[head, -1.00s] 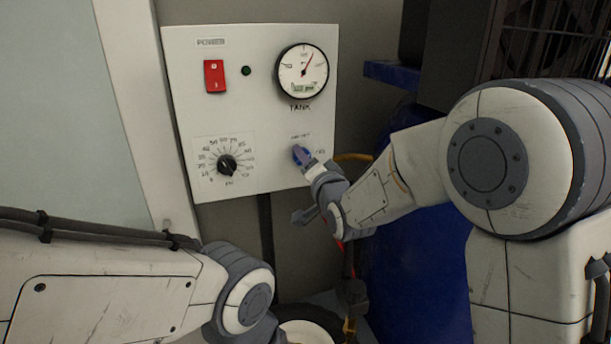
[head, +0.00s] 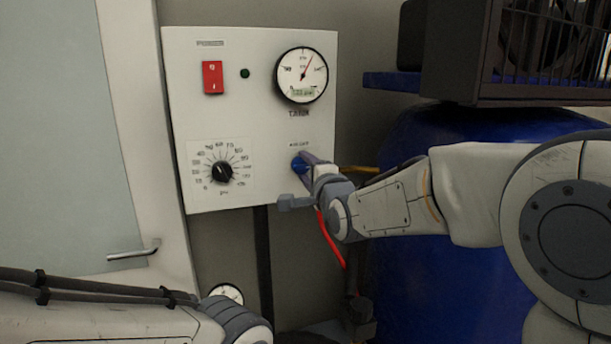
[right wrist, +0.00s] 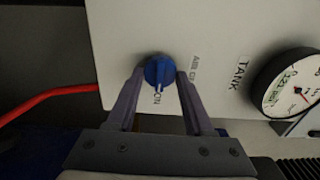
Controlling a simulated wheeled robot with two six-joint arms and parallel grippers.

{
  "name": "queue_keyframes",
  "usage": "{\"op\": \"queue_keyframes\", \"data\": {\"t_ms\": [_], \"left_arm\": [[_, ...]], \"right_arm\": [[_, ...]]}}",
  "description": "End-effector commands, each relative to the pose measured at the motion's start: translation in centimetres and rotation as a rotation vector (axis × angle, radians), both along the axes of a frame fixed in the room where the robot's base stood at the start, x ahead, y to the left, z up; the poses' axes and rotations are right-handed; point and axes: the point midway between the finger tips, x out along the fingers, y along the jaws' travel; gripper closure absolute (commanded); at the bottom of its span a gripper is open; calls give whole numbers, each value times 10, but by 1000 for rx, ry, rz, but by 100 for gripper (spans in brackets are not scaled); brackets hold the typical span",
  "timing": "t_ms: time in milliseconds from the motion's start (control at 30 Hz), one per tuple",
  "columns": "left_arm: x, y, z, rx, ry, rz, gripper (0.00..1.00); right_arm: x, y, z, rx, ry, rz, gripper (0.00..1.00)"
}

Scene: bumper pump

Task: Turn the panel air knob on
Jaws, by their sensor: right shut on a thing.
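The blue air knob (head: 298,165) is at the lower right of the white control panel (head: 255,125). My right gripper (head: 304,167) reaches it from the right and is shut on it. In the right wrist view the knob (right wrist: 158,70) sits between the two fingertips of my right gripper (right wrist: 159,76). A white mark on the knob points down in that picture, toward the "ON" label. An "AIR OFF" label, partly hidden by a finger, lies to its right. Part of my left arm shows at the lower left of the head view, but its gripper is not in view.
The panel also carries a red power switch (head: 213,77), a green lamp (head: 245,73), a tank gauge (head: 302,75) and a black dial (head: 222,172). A red hose (head: 330,240) hangs below. A blue tank (head: 420,260) stands at the right, behind my right arm.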

Motion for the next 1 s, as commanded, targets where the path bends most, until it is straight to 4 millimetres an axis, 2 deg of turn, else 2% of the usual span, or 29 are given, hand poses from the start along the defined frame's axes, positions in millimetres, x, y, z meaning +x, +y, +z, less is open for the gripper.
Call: {"op": "queue_keyframes", "data": {"t_ms": [500,533,567,600,867,1000], "left_arm": [[0,0,-2,0,0,0,50],[0,0,-2,0,0,0,50],[0,0,-2,0,0,0,50],[0,0,-2,0,0,0,50],[0,0,-2,0,0,0,50],[0,0,-5,0,0,0,50]], "right_arm": [[0,-1,0,18,7,-2,100],[0,-1,0,18,7,-2,36],[0,-1,0,18,7,-1,25],[0,0,0,17,7,-1,19],[0,0,0,16,6,-1,19],[-6,-2,-1,15,5,0,19]]}}
